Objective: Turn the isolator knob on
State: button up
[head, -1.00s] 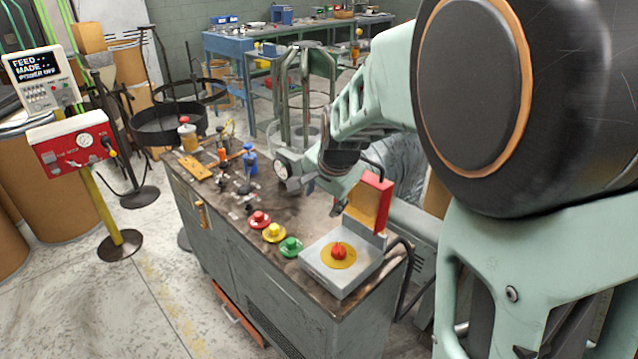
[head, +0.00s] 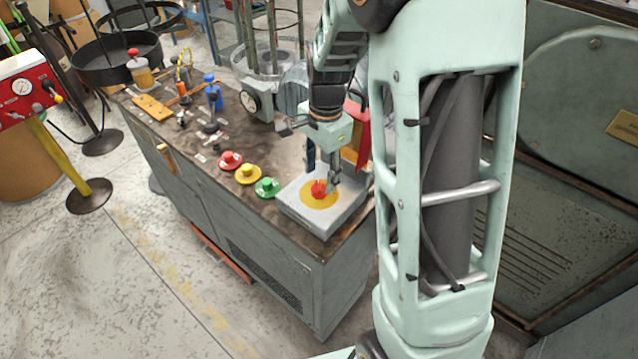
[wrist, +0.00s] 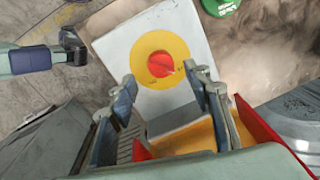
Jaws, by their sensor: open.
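A red knob (head: 319,188) sits on a round yellow plate (head: 312,200) on top of a pale grey box (head: 327,222), at the bench's near right corner. It fits the isolator knob, but I cannot read its marking. In the wrist view the knob (wrist: 160,63) shows just beyond the fingertips, roughly between them. My gripper (head: 333,178) points down close to the knob in the head view. In the wrist view my gripper (wrist: 167,86) is open, its fingers apart with nothing between them. I cannot tell whether a finger touches the knob.
A raised red lid with a yellow inside (head: 358,137) stands behind the box. Red (head: 230,160), yellow (head: 248,174) and green (head: 267,188) buttons line the bench (head: 205,150) to the left. A dial gauge (head: 257,100) stands farther back.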

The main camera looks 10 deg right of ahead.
aim_at(320, 185)
jog(key=shift+w+a+f, duration=0.1)
jog(key=shift+w+f, duration=0.05)
jog(key=shift+f, duration=2.1)
jog(key=shift+c, duration=0.3)
jog(key=c, duration=1.1)
jog(key=shift+o, duration=0.2)
